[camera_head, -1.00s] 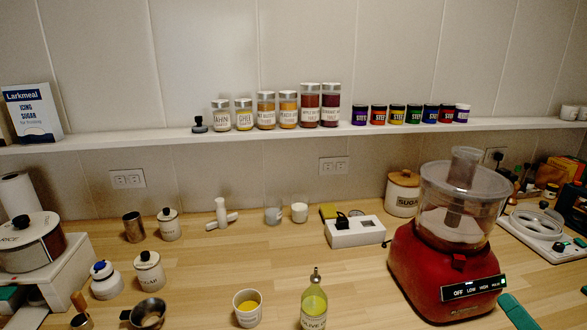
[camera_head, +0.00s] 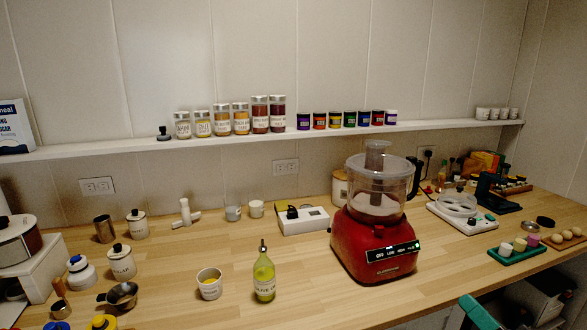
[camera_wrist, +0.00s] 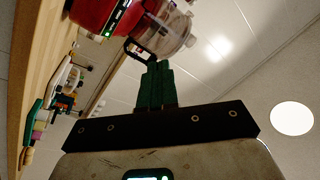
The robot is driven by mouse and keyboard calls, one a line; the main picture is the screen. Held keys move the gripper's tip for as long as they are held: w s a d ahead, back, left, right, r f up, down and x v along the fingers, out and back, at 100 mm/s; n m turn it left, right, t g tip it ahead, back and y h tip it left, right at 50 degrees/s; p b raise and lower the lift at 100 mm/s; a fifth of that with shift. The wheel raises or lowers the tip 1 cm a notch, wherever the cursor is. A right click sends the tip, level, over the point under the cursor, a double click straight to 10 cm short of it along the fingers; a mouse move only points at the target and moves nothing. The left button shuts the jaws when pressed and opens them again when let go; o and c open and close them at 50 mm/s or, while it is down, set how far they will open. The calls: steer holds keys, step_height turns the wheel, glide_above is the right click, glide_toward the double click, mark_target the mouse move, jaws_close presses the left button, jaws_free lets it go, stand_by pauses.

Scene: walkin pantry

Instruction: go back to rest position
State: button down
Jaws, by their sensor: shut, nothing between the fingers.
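My gripper (camera_wrist: 156,84) shows in the wrist view as two dark green fingers pressed together, with nothing between them. The black finger mount and the pale wrist body fill the lower part of that view. In the head view a teal finger part of my gripper (camera_head: 479,313) shows at the bottom edge, right of centre, in front of the counter's front edge. It touches nothing that I can see.
The wooden counter (camera_head: 215,250) holds a red food processor (camera_head: 375,243), an olive oil bottle (camera_head: 264,277), a cup (camera_head: 209,285) and a green tray (camera_head: 517,256). Jars line the shelf (camera_head: 250,140). The wrist view shows the food processor sideways (camera_wrist: 98,14) and the ceiling.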

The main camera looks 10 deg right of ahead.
steer(key=s+a+f+n+g+y, duration=0.4)
steer(key=a+f+g, duration=0.5)
steer(key=a+f, duration=0.6)
steer(key=s+f+n+g+h, duration=0.1)
steer(key=s+f+g+h, duration=0.2)
steer(key=s, duration=0.7)
steer(key=s+f+n+g+h, duration=0.1)
steer(key=s+f+g+h, duration=0.2)
steer(key=s+f+g, duration=0.4)
steer(key=s, duration=0.2)
steer(key=shift+s, duration=0.4)
